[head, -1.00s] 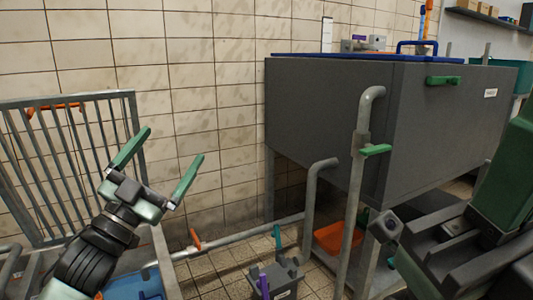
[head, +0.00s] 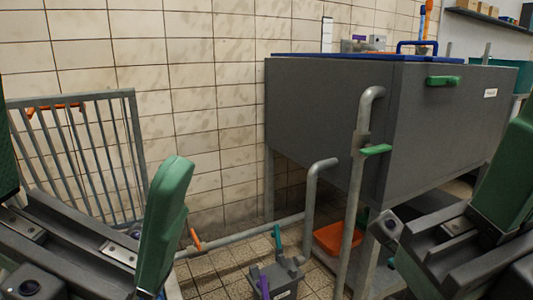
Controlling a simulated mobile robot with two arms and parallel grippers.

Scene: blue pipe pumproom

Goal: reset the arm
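My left gripper (head: 88,165) is large and close at the lower left in the head view. Its two green fingers stand wide apart, one at the left edge and one near the middle left, with nothing between them. My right gripper (head: 458,205) is at the lower right, partly cut off by the frame. One green finger stands upright at the right edge and a bit of the other shows lower down. They are apart, with nothing seen between them.
A large grey tank (head: 330,125) with a blue lid stands at right, with a grey pipe (head: 352,200) and green lever (head: 376,150) before it. A barred metal rack (head: 137,150) is at left. A grey box (head: 277,280) and orange bin (head: 330,238) are low down.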

